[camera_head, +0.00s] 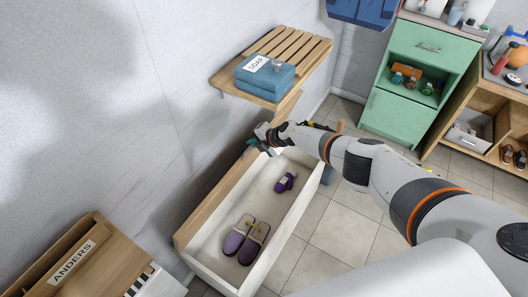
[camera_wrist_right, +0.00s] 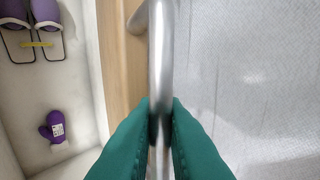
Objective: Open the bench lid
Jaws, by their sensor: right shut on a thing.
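The bench (camera_head: 287,236) is a white box by the wall, and its inside shows from above. Its wooden lid (camera_head: 212,201) stands raised along the wall side, seen nearly edge-on. In the right wrist view the lid (camera_wrist_right: 118,50) is a wooden strip beside a curved metal handle (camera_wrist_right: 160,50). My left gripper is not in view.
Purple slippers (camera_head: 240,240) and a purple mitten (camera_head: 285,182) lie inside the bench. Tiled floor (camera_head: 340,225) is clear.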

